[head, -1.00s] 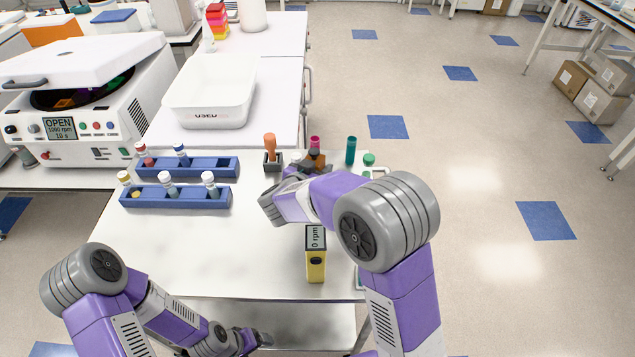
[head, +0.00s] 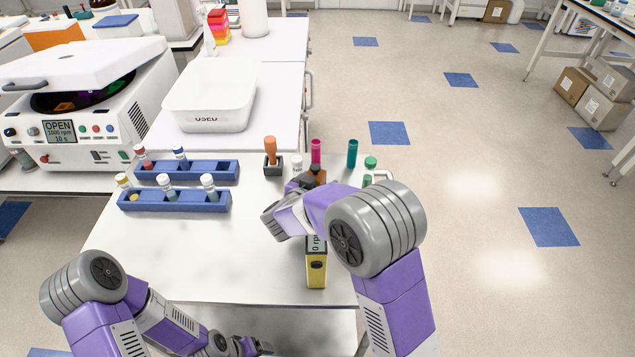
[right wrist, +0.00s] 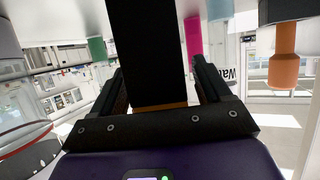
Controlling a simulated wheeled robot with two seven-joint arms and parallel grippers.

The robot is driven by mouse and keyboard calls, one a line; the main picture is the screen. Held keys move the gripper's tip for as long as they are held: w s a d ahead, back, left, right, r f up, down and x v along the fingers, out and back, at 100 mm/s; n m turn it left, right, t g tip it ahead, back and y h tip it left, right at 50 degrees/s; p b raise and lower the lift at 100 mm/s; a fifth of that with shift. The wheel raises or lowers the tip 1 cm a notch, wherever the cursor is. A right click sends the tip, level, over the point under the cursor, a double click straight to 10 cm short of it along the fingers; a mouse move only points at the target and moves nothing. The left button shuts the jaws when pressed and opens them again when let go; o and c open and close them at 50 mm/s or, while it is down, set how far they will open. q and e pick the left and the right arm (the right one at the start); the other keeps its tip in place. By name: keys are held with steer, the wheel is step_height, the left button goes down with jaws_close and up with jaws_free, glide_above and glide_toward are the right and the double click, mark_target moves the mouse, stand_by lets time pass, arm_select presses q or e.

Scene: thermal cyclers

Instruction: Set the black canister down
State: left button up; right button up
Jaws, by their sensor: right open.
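The black canister (right wrist: 150,50) stands between the fingers of my right gripper (right wrist: 160,95) in the right wrist view, which looks upside down. An orange-brown band shows near its end. The fingers are open on either side of it, with a narrow gap on the right. In the head view my right gripper (head: 300,184) is low over the right part of the white table (head: 200,260), and a brown-topped part of the canister (head: 318,177) shows beside it. Its base is hidden. My left gripper (head: 252,346) is below the table's front edge, its fingers unclear.
A pink tube (head: 316,152), a teal tube (head: 352,153) and an orange-handled tool in a holder (head: 271,150) stand close behind. A yellow device (head: 316,272) stands in front. Two blue racks (head: 175,200) with vials are left. The table's middle is clear.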

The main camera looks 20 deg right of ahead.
steer(key=shift+r, duration=0.2)
steer(key=p+v, duration=0.3)
steer(key=v, duration=0.9)
steer(key=shift+r, duration=0.15)
